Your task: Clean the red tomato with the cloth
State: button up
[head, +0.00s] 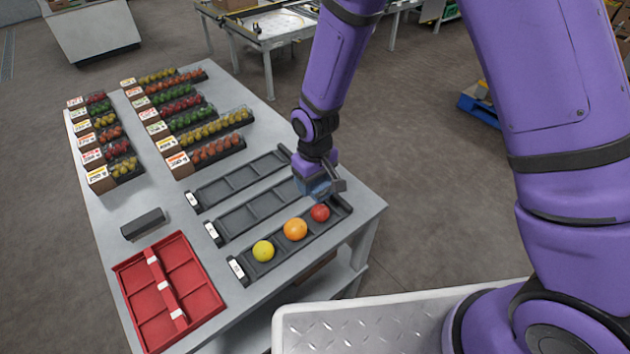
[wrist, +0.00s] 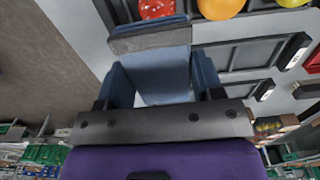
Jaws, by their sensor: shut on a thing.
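The red tomato (head: 320,213) sits in the far right compartment of the nearest dark tray (head: 283,250). In the wrist view the red tomato (wrist: 157,8) shows pale specks on its skin and is cut off by the top edge. My gripper (head: 318,188) is shut on a blue-grey cloth (wrist: 160,75), which spans between the fingers and has a grey strip at its far end. The cloth is just behind the red tomato in the head view; I cannot tell if they touch. An orange tomato (head: 295,229) and a yellow tomato (head: 263,251) lie in the same tray.
Two empty dark trays (head: 258,213) lie behind. A red divided crate (head: 205,307) and a dark grey block (head: 143,223) are at the left. Several labelled punnets of tomatoes (head: 213,128) fill the table's back. The table's right edge (head: 375,208) is close to my gripper.

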aim_at(316, 206)
dwell(0.3)
jog(key=shift+s+d+f, duration=0.25)
jog(key=shift+s+f, duration=0.1)
jog(key=shift+f, duration=0.6)
jog(key=shift+s+d+f, duration=0.2)
jog(key=shift+s+f, duration=0.1)
jog(key=shift+f, duration=0.6)
jog(key=shift+s+d+f, duration=0.25)
jog(key=shift+s+f, duration=0.1)
jog(key=shift+f, duration=0.6)
jog(key=shift+f, duration=0.35)
jog(key=shift+w+a, duration=0.1)
jog(key=shift+w+a, duration=0.45)
jog(key=shift+w, duration=0.2)
jog(key=shift+c, duration=0.4)
jog(key=shift+w, duration=0.1)
jog(key=shift+s+d, duration=0.6)
jog(key=shift+s, duration=0.3)
jog(key=shift+s+d, duration=0.6)
jog(key=shift+s, duration=0.3)
